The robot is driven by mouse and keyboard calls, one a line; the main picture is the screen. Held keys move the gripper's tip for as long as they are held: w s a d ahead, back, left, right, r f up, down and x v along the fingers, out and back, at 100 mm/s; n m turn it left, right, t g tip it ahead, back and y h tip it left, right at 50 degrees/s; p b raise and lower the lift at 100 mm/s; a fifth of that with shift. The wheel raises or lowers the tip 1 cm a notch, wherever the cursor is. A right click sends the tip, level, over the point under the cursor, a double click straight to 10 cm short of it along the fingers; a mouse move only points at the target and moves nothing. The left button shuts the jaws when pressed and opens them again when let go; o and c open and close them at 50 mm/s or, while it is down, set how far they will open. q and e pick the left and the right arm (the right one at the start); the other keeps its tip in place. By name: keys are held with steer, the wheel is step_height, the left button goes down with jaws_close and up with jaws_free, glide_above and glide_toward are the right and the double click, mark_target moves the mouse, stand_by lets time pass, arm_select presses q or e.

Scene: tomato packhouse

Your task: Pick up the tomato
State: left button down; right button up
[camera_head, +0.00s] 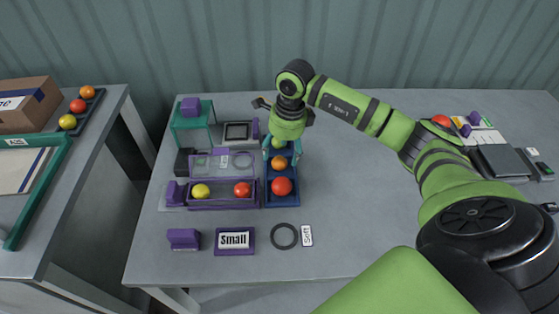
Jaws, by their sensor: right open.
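My right gripper (282,154) points down over the blue tray (281,201) in the middle of the table. Its fingers are apart around or just above a yellow-green tomato (278,143) at the tray's far end; I cannot tell whether they touch it. An orange tomato (279,163) and a red tomato (282,186) lie nearer in the same tray. A yellow tomato (201,191) and another red tomato (242,189) sit in the purple-framed clear box (222,203) to the left. My left gripper is not in view.
A "Small" sign (235,239), a black ring (285,236) and a "Soft" card (307,236) lie in front. A green stand (192,122) is at the back left. A side table (62,207) holds more tomatoes.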

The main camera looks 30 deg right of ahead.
mark_target(280, 159)
steer(key=shift+a+f, duration=0.2)
steer(key=shift+f, duration=1)
steer(key=shift+w+f, duration=0.15)
steer(key=shift+f, duration=0.2)
steer(key=shift+c, duration=0.8)
steer(key=c, duration=0.7)
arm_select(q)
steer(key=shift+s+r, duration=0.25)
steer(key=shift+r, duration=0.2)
arm_select(e)
steer(key=shift+r, duration=0.1)
